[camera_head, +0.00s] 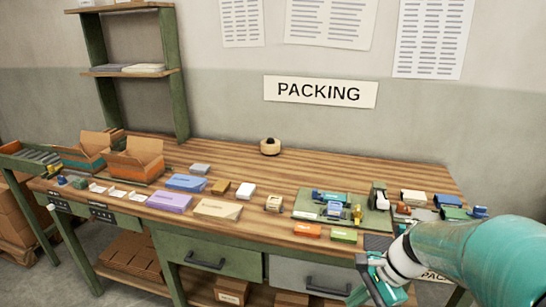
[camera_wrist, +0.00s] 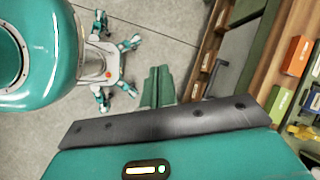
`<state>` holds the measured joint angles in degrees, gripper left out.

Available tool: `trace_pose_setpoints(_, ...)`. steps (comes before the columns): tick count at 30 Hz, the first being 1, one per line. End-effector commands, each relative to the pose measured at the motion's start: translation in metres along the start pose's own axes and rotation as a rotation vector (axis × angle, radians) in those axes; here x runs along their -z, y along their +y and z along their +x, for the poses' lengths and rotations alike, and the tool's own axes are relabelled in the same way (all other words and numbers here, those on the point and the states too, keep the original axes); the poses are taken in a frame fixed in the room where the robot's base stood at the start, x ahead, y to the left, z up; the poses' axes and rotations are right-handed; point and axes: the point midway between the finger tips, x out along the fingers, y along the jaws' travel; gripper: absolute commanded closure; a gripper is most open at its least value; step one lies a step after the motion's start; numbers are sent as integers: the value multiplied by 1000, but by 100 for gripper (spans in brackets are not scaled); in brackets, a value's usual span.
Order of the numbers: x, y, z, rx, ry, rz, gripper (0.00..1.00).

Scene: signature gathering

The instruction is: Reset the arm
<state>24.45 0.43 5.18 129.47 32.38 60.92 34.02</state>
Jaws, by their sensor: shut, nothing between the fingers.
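My teal and white arm (camera_head: 460,258) reaches in from the right edge in the head view. My gripper (camera_head: 372,278) hangs at its end, in front of the table's front edge near the right drawer. In the wrist view the two teal fingers (camera_wrist: 157,88) are side by side, closed, with nothing held. They show against the grey floor. The wrist's dark plate hides part of the view below.
The wooden packing table (camera_head: 320,170) carries several boxes, small items and a green mat (camera_head: 305,203). Open cartons (camera_head: 135,160) stand at the left. An orange box (camera_head: 307,230) lies near the front edge. Bare floor (camera_wrist: 150,30) shows in the wrist view.

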Motion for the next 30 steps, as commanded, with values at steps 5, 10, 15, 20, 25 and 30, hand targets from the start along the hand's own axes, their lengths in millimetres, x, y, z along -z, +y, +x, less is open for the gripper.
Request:
trace_pose_setpoints(5, -36, 14, -26, -34, 172, -354, 100)
trace_pose_setpoints(10, -63, 29, -49, -70, 330, -681, 100)
trace_pose_setpoints(15, -86, 45, -73, -107, 491, -998, 100)
trace_pose_setpoints(20, -100, 57, -90, -139, 615, -1229, 100)
trace_pose_setpoints(25, -105, 62, -97, -157, 674, -1331, 100)
trace_pose_setpoints(30, -105, 62, -97, -159, 676, -1337, 100)
